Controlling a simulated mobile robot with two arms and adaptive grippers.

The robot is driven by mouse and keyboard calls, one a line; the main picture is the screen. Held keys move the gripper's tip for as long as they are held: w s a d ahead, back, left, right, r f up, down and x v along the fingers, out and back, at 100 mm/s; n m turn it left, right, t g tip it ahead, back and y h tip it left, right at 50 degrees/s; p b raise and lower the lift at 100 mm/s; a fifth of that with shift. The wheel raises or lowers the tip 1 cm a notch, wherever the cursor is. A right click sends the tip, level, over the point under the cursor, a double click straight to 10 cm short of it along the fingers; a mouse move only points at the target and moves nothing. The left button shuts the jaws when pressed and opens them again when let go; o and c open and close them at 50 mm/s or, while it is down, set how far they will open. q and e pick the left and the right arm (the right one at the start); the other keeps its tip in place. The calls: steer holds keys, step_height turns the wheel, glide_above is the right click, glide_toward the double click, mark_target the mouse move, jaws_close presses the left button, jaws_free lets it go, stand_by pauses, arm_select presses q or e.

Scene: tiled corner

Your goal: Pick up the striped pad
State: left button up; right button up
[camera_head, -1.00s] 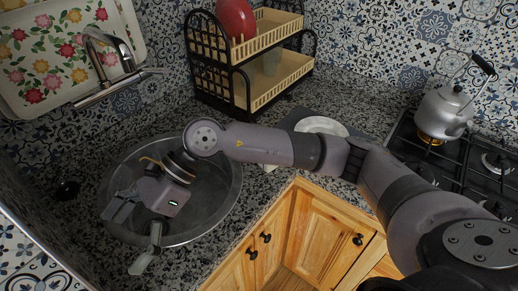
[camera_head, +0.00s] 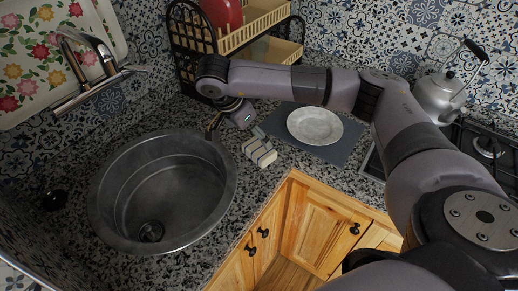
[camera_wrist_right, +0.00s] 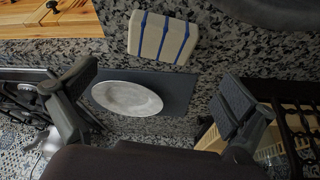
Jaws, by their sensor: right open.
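The striped pad is a pale block with blue stripes in the right wrist view (camera_wrist_right: 163,38), lying on the granite counter. In the head view the striped pad (camera_head: 260,152) lies between the sink and the grey mat, and its stripes look faint. My right gripper (camera_head: 236,128) is just behind the pad, partly hidden below its own wrist. In the right wrist view its two fingers (camera_wrist_right: 158,92) are wide apart with nothing between them, and the pad shows beyond them near the top. My left gripper is in neither view.
A round metal sink (camera_head: 108,205) is left of the pad. A white plate (camera_head: 314,126) lies on a grey mat (camera_head: 340,150) to the right. A dish rack (camera_head: 180,50) stands behind, a kettle (camera_head: 437,98) at the right. The counter edge is in front.

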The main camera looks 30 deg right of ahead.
mark_target(259, 148)
steer(key=x, duration=0.3)
steer(key=shift+f+p, duration=0.2)
steer(key=shift+p, duration=0.15)
steer(key=shift+d+f+p, duration=0.2)
steer(key=shift+f+p, duration=0.2)
steer(key=shift+f, duration=0.05)
steer(key=p+x, duration=0.1)
steer(key=x, duration=0.2)
steer(key=shift+f+p, duration=0.3)
steer(key=shift+f, duration=0.1)
steer(key=shift+d+f, duration=0.2)
steer(key=shift+f, duration=0.2)
steer(key=c, duration=1)
